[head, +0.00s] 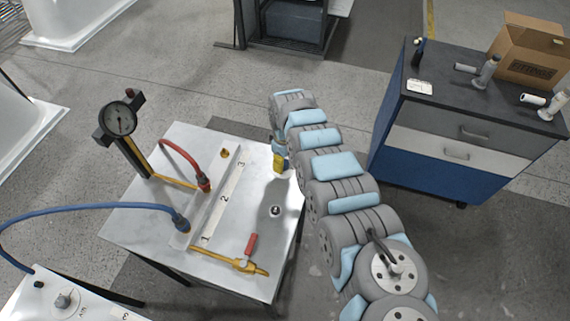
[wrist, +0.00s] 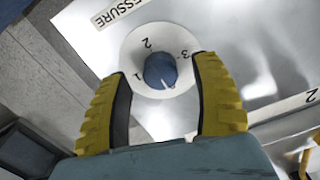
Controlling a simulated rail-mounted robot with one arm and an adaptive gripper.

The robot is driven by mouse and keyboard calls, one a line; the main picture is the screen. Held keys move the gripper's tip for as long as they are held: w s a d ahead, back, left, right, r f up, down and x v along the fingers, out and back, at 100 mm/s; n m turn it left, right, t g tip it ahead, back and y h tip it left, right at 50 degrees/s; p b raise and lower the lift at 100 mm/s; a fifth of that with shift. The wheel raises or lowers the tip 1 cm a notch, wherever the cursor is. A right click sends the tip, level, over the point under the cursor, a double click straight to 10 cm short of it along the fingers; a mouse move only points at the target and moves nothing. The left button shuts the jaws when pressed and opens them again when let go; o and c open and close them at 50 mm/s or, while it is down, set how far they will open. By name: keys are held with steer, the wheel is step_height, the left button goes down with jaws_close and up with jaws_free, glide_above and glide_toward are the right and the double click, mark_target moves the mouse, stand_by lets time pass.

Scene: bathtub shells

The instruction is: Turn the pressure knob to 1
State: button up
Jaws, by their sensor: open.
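The pressure knob (wrist: 160,68) is a round blue knob on a white dial (wrist: 131,60) marked 1, 2 and 3, beside a label whose visible letters read "ESSURE". A pale pointer line on the knob runs toward the lower right of the picture, away from the 1 at the left. My gripper (wrist: 157,72) is open, with one yellow finger on each side of the knob; I cannot tell whether they touch it. In the head view my gripper (head: 279,161) points down at the far right part of the metal table, and the knob cannot be made out there.
The metal table (head: 150,225) carries a gauge (head: 120,119), a red hose (head: 185,158), a blue hose (head: 90,208), a numbered strip (head: 224,198) and a red-handled valve (head: 250,246). A blue drawer cabinet (head: 420,160) stands at the right, with open floor between.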

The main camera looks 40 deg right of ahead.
steer(key=shift+f, duration=1.05)
jaws_close()
